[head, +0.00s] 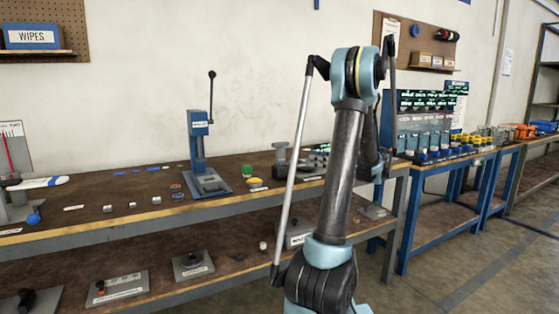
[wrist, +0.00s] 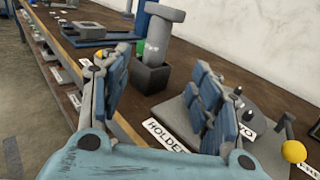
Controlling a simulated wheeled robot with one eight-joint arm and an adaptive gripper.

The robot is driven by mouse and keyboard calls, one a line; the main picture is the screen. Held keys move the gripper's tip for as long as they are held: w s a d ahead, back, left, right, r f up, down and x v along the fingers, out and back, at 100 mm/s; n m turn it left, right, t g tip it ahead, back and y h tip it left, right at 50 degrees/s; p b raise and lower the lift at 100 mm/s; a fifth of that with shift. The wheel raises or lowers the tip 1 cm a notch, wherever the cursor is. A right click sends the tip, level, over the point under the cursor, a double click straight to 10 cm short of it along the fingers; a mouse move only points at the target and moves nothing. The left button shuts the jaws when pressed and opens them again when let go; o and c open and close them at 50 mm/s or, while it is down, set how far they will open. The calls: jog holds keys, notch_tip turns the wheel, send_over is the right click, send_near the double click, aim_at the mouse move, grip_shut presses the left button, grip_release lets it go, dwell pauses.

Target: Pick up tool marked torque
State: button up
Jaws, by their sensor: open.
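My gripper (wrist: 160,95) is open and empty in the wrist view, its blue-grey padded fingers spread above the bench edge. No label reading "torque" is legible in either view, so I cannot tell which thing is that tool. A grey T-shaped piece (wrist: 157,45) stands upright in a dark square block (wrist: 150,77), beyond and between the fingers and apart from them. A similar grey T-shaped piece (head: 280,153) shows on the bench in the head view. A grey plate with a "HOLDER" label (wrist: 166,135) lies partly behind the right finger.
The brown bench top (head: 110,188) carries several small parts and a blue press (head: 200,155). A yellow ball knob (wrist: 293,151) on a lever sticks up at the right of the wrist view. A lower shelf (head: 215,252) holds labelled plates. Floor is clear at right.

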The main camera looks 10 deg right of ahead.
send_near(280, 157)
jog(key=w+a, duration=0.4)
jog(key=w, duration=0.1)
jog(key=shift+s+f+x, duration=0.15)
jog(key=shift+f+x, duration=0.05)
jog(key=shift+x, duration=1)
jog(key=shift+s+f+x, duration=0.1)
jog(key=shift+f+x, duration=0.05)
jog(key=shift+x, duration=1.05)
jog(key=c, duration=1.3)
